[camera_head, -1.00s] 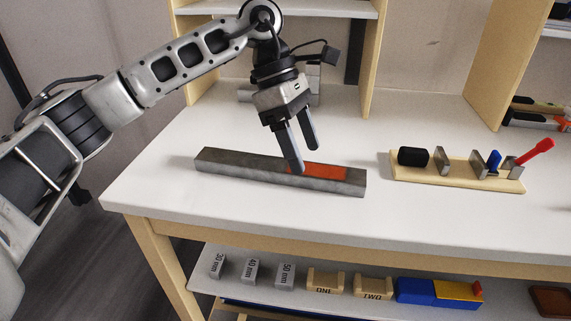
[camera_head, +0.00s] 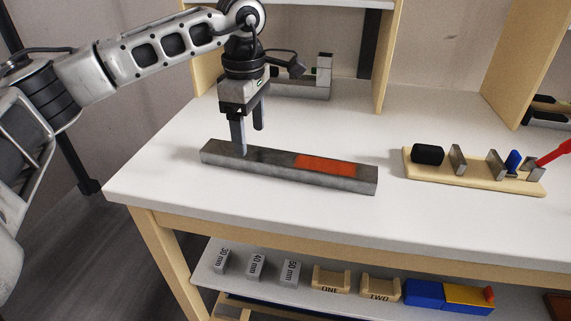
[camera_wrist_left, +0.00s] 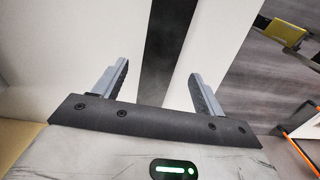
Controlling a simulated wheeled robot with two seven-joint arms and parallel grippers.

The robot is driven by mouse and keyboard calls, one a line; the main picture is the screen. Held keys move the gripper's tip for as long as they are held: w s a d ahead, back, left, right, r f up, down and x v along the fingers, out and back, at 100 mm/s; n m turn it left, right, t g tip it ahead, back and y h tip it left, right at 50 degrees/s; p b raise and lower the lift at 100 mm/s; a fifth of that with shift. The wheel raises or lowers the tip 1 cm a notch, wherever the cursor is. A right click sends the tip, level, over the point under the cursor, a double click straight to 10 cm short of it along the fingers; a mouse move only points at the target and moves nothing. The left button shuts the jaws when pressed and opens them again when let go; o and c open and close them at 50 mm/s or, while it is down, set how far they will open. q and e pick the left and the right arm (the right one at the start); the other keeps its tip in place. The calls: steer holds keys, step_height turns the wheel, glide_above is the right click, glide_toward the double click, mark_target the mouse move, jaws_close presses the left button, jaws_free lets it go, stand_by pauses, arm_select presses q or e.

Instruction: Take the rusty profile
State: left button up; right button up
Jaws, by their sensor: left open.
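The rusty profile (camera_head: 280,170) is a long grey bar with an orange-red rust patch on the right half of its top. It lies on the white table near the front edge. My left gripper (camera_head: 250,140) points down at the bar's left half, away from the rust patch. One finger overlaps the bar's near side in the head view, the other sits at its far side. In the left wrist view the grey bar (camera_wrist_left: 160,50) runs between the two spread fingers of my left gripper (camera_wrist_left: 155,85), with white table on both sides. My right gripper is not visible.
A wooden tool holder (camera_head: 470,173) with a black piece, metal plates and a red-handled tool stands to the right. A grey metal fixture (camera_head: 310,85) is behind the gripper. Labelled blocks (camera_head: 288,270) and a blue box (camera_head: 424,293) sit on the lower shelf.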

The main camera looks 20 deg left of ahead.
arm_select(q)
steer(key=f, duration=0.2)
steer(key=a+f, duration=0.1)
steer(key=f, duration=0.1)
steer(key=shift+f, duration=0.2)
steer(key=shift+d+f, duration=0.1)
steer(key=shift+f, duration=0.4)
steer(key=shift+r, duration=0.1)
steer(key=c, duration=1.4)
